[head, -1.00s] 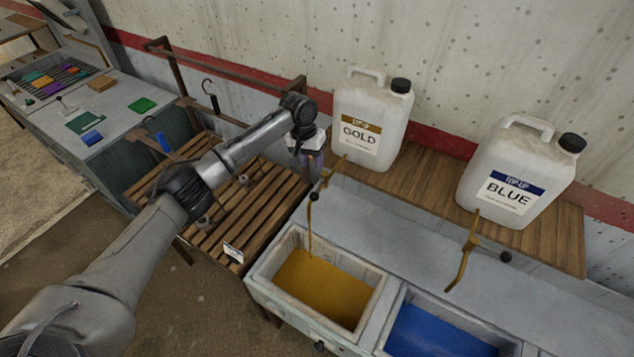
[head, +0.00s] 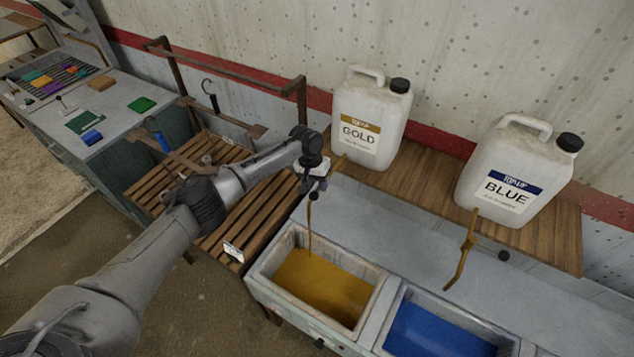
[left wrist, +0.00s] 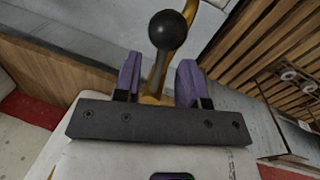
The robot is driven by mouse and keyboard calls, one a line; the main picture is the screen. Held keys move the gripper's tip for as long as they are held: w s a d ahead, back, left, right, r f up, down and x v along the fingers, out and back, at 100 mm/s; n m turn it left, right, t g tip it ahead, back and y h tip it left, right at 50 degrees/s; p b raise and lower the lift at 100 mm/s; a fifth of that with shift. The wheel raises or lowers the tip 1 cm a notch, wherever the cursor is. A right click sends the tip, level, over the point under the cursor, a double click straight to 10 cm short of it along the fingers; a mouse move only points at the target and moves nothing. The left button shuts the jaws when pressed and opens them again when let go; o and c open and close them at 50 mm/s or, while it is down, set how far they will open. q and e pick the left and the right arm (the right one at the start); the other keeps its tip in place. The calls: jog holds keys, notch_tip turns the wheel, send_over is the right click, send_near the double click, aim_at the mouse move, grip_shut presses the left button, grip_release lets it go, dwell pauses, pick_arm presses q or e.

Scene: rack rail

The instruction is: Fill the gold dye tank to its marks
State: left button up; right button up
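The gold dye tank (head: 296,312) is a pale box holding gold liquid (head: 322,290); I cannot make out its marks. A white GOLD jug (head: 370,120) stands on the wooden shelf behind it. Its brass tap (head: 310,228) hangs over the tank; I cannot tell whether dye is flowing. My left gripper (head: 322,184) is at this tap. In the left wrist view, its purple fingers (left wrist: 158,80) are apart on either side of the tap lever, with the black knob (left wrist: 167,30) beyond the tips. The fingers do not look closed on the lever. My right gripper is not in view.
A blue tank (head: 440,332) adjoins on the right, under the BLUE jug (head: 515,172) and its brass tap (head: 465,250). A slatted wooden rack (head: 235,250) is at left, with a metal rail frame (head: 225,75) behind. A grey worktable (head: 120,105) stands further left.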

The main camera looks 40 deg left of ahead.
pick_arm(q)
jog(key=shift+c, duration=0.2)
grip_shut()
dwell(0.3)
